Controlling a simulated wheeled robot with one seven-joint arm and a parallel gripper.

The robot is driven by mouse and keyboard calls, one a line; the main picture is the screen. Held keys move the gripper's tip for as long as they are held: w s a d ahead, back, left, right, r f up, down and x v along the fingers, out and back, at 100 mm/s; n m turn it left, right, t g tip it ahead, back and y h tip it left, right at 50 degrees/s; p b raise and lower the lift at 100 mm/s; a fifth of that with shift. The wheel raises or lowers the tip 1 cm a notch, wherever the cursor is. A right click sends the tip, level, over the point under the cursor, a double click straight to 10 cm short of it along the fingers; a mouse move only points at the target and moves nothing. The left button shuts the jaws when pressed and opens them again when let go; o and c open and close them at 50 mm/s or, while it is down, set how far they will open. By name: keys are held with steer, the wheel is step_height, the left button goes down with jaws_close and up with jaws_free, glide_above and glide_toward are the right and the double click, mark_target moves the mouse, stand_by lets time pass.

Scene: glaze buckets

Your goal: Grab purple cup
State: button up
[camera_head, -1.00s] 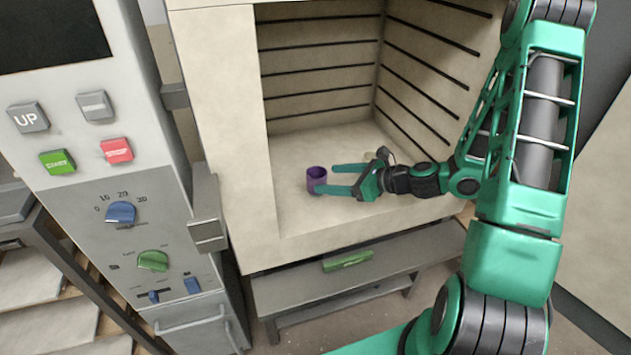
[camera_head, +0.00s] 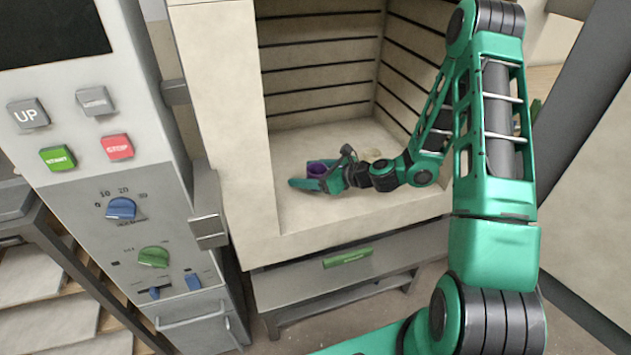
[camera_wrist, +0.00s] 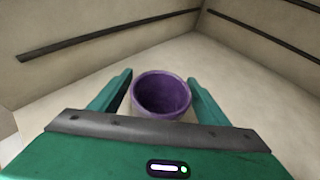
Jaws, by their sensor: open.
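The purple cup (camera_head: 316,168) stands upright on the kiln floor, partly hidden behind my gripper in the head view. In the wrist view the purple cup (camera_wrist: 162,93) is empty and sits between my two teal fingers, its rim facing the camera. My gripper (camera_head: 308,182) is inside the kiln, low near the floor. In the wrist view my gripper (camera_wrist: 160,88) is open, with one finger on each side of the cup. A small gap shows at the right finger; contact on the left is hard to tell.
The kiln (camera_head: 226,130) has beige walls with dark grooves close around the cup. A grey control panel (camera_head: 110,240) with buttons and knobs stands at left. A metal stand (camera_head: 400,262) is below the kiln.

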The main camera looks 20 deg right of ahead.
steer(key=shift+c, duration=0.5)
steer(key=c, duration=1.1)
steer(key=shift+r, duration=0.15)
